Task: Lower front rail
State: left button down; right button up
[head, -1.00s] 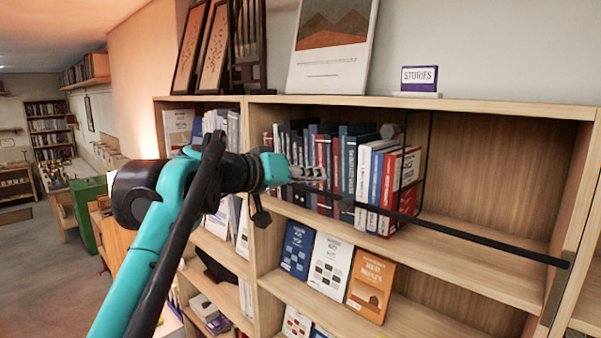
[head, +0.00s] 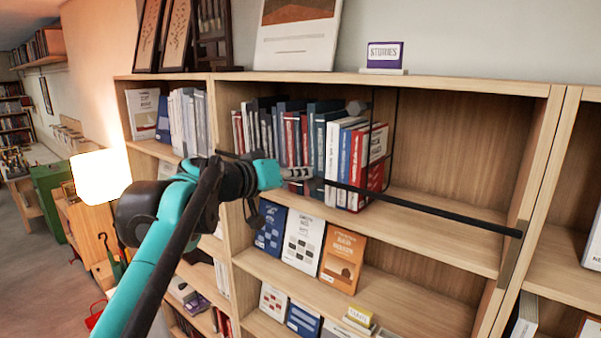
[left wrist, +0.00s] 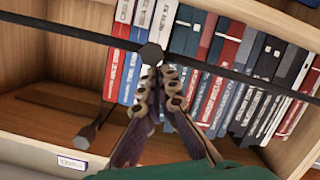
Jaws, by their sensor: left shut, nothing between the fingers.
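The front rail is a thin black bar (head: 430,208) across the front of the upper shelf, low in front of the books; its right end meets the shelf's upright. In the left wrist view the rail (left wrist: 70,32) crosses the top of the picture, with a dark hexagonal knob (left wrist: 151,54) by it. My left gripper (head: 305,174) is shut and empty, in front of the books close to the rail. In the left wrist view its fingertips (left wrist: 157,72) overlap the knob's edge; I cannot tell whether they touch. My right gripper is out of view.
A row of books (head: 348,165) stands behind the rail, beside a thin black wire frame (head: 391,140). The shelf right of them is bare. Face-out books (head: 303,245) stand on the shelf below. A STORIES sign (head: 384,56) is on top.

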pick_arm(q)
notch_tip(320, 180, down, 10)
jog(key=b, duration=0.4)
jog(key=shift+b, duration=0.35)
